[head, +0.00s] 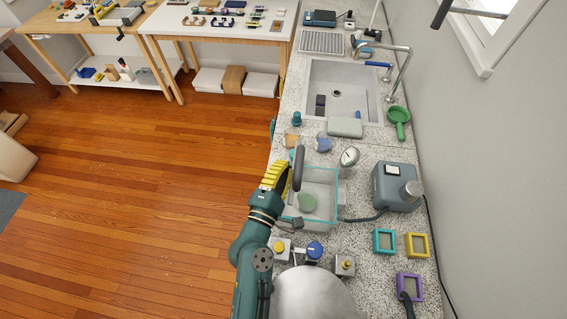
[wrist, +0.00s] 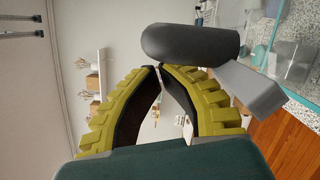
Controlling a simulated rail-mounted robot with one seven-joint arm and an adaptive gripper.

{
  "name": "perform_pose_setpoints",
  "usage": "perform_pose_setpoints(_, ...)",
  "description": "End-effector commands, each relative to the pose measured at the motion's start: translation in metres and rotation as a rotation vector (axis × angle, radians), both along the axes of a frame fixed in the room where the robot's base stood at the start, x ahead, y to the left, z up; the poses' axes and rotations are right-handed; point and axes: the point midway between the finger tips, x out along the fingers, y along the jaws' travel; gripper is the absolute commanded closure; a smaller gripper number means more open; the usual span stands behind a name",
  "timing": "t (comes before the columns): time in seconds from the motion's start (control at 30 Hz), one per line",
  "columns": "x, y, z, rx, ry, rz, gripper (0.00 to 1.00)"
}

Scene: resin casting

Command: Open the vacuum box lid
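The vacuum box (head: 325,212) is a clear box with teal edges on the speckled counter. A green round piece (head: 307,202) shows inside it. A dark grey bar handle (head: 298,168) stands at its left side. In the wrist view the handle (wrist: 190,42) is large and close, with a grey bracket running toward the teal-edged clear panel (wrist: 295,85). My gripper (head: 284,172) is at the box's left edge, beside the handle. In the wrist view its yellow fingers (wrist: 158,67) meet at the tips, with nothing seen between them. Whether the fingers touch the handle is unclear.
A grey pump (head: 393,187) stands right of the box, and a gauge (head: 349,156) behind it. Small cups and a sink (head: 345,92) lie farther back. Teal, yellow and purple frames (head: 409,286) are at front right. A round metal vessel (head: 312,295) stands in front.

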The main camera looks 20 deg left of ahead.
Motion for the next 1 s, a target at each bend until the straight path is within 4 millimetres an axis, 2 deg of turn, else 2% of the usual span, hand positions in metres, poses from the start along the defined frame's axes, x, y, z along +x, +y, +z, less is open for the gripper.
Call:
perform_pose_setpoints(0.23,0.000,0.000,-0.001,0.000,0.001,0.000,1.00)
perform_pose_setpoints(0.37,0.001,-0.005,0.008,0.025,0.010,-0.001,1.00)
perform_pose_setpoints(0.5,0.006,-0.018,0.028,0.099,0.035,-0.003,1.00)
perform_pose_setpoints(0.73,0.014,-0.044,0.052,0.243,0.078,-0.004,1.00)
perform_pose_setpoints(1.0,0.020,-0.065,0.059,0.353,0.112,-0.003,1.00)
